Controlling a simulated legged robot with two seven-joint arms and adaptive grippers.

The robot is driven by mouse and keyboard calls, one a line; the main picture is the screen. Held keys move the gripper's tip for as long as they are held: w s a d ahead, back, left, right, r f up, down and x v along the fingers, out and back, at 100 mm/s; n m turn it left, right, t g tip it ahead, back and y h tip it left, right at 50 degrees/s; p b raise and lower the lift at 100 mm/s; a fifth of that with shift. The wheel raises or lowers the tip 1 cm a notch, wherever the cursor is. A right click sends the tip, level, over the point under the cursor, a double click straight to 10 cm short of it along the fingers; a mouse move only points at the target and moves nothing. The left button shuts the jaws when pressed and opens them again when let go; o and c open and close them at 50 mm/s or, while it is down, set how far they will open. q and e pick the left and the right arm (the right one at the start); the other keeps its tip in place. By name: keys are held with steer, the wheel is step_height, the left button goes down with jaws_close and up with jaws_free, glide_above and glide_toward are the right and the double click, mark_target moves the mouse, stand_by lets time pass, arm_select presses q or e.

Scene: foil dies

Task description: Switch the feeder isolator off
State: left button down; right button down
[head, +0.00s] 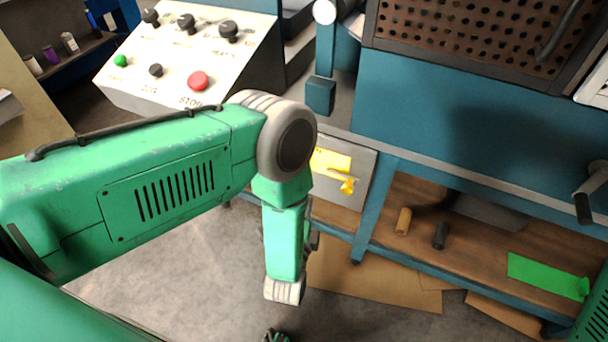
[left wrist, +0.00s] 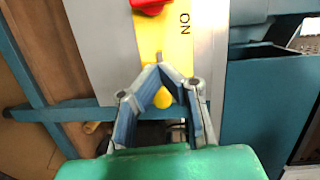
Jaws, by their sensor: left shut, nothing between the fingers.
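The feeder isolator is a grey box (head: 362,168) with a yellow plate (head: 332,160), low on the blue machine front in the head view. In the left wrist view its yellow plate (left wrist: 180,45) bears the word ON sideways. A red handle (left wrist: 150,5) is cut by the top edge. A yellow knob-like piece (left wrist: 162,98) shows between my left fingers. My left gripper (left wrist: 160,70) is shut and empty, its tips over the plate, below the handle in that picture. I cannot tell whether it touches. My right gripper is not in view.
A sloped control panel (head: 185,55) with several knobs and a red button (head: 198,80) stands at the upper left. A blue press (head: 450,110) with a perforated guard is at the right. A wooden shelf (head: 480,235) below it holds small rollers and a green sheet (head: 548,277).

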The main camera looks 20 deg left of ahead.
arm_select(q)
steer(key=shift+d+r+t+y, duration=0.2)
steer(key=shift+d+t+y, duration=0.15)
steer(key=shift+t+y, duration=0.05)
steer(key=shift+w+d+m, duration=0.1)
steer(key=shift+m, duration=0.2)
steer(key=w, duration=0.3)
steer(key=w+a+b, duration=0.1)
steer(key=w, duration=0.2)
steer(key=w+a+b, duration=0.1)
steer(key=w, duration=0.2)
steer(key=shift+w+f, duration=0.1)
steer(key=shift+w, duration=0.3)
steer(key=shift+w+a, duration=0.15)
steer(key=shift+a, duration=1.75)
